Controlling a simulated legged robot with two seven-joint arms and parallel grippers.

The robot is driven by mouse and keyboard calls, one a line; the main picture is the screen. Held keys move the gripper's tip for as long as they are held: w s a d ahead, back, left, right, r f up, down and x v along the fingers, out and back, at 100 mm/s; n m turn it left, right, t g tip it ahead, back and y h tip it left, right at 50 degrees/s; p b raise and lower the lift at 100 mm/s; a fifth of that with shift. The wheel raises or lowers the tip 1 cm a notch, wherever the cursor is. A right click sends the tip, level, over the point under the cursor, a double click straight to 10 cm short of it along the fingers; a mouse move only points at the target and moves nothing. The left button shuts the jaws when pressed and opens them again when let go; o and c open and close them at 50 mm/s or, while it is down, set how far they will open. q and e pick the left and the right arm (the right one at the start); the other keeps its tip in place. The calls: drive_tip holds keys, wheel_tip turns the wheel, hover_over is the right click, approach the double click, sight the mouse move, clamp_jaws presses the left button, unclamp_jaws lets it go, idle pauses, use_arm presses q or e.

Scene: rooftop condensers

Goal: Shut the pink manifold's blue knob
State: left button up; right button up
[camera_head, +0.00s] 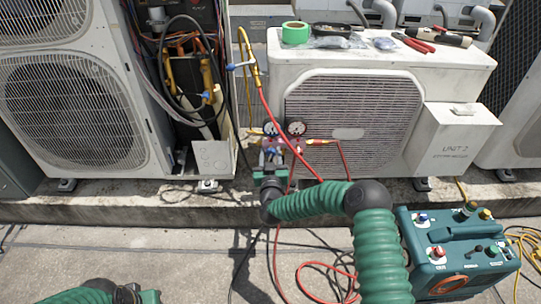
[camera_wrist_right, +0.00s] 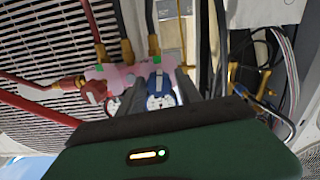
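The pink manifold (camera_wrist_right: 124,74) is in front of the grille of the white outdoor unit. Its blue knob (camera_wrist_right: 158,90) and red knob (camera_wrist_right: 94,91) face the right wrist camera. In the head view the manifold (camera_head: 285,146) is small and partly behind my right gripper (camera_head: 271,158). In the right wrist view the fingers of my right gripper (camera_wrist_right: 158,94) stand one on each side of the blue knob, very near it; I cannot tell if they press on it. My left gripper (camera_head: 133,294) shows only in part at the bottom left edge, its fingers unclear.
Two gauges (camera_head: 296,128) sit above the manifold, with red hoses (camera_head: 278,118) running from it. The white unit (camera_head: 435,75) carries green tape and tools. A teal machine (camera_head: 455,250) stands at the right. Another condenser (camera_head: 75,100) is at the left.

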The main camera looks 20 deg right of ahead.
drive_tip(key=shift+d, duration=0.1)
clamp_jaws()
